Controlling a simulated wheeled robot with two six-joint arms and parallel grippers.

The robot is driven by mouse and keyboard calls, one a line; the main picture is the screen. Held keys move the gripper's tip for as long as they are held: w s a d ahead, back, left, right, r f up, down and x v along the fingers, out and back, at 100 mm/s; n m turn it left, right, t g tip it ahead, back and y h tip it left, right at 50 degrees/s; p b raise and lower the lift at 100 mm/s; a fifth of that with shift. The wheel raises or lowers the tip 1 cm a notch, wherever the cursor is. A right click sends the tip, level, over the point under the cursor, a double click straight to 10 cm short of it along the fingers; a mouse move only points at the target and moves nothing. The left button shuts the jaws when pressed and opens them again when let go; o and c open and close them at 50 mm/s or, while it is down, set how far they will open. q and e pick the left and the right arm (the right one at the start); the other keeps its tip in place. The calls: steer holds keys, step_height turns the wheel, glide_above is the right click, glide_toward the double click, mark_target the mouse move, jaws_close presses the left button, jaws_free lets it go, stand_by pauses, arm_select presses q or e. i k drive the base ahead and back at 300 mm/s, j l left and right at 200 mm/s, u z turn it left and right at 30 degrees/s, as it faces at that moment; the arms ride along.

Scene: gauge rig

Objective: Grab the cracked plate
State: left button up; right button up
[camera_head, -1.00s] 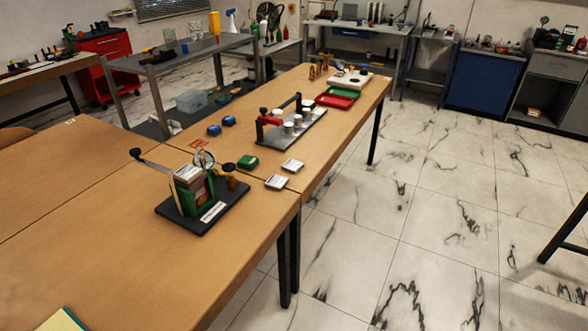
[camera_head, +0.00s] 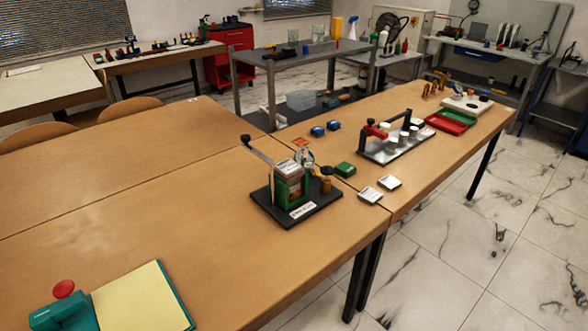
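Two small pale square plates lie on the wooden table near its right edge: a nearer plate (camera_head: 369,196) and a farther plate (camera_head: 390,182). They lie apart and look flat. They are too small for me to tell whether either is cracked. Left of them stands a gauge rig (camera_head: 292,190) on a black base, with a green frame, a lever and a round dial. Pale and brown layers show inside its frame; I cannot tell if they are plates. Neither of my grippers is in view.
A green block (camera_head: 345,169) and two blue blocks (camera_head: 326,129) lie near the rig. A second rack (camera_head: 395,145), red and green trays (camera_head: 451,122) and a white device (camera_head: 467,104) stand farther back. A teal stand (camera_head: 66,308) and yellow pad (camera_head: 140,301) lie front left. The table's middle left is bare.

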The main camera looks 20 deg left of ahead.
mark_target(288, 168)
steer(key=i+l+u, duration=0.15)
steer(key=u, duration=0.55)
steer(key=i+l+u, duration=0.15)
steer(key=l, duration=0.2)
steer(key=i+l+u, duration=0.2)
steer(key=l, duration=0.15)
steer(key=i+l+u, duration=0.15)
steer(key=l, duration=0.2)
steer(key=l+u, duration=0.15)
steer(key=l, duration=0.25)
steer(key=i+l+u, duration=0.2)
steer(key=l, duration=0.2)
steer(key=k, duration=0.1)
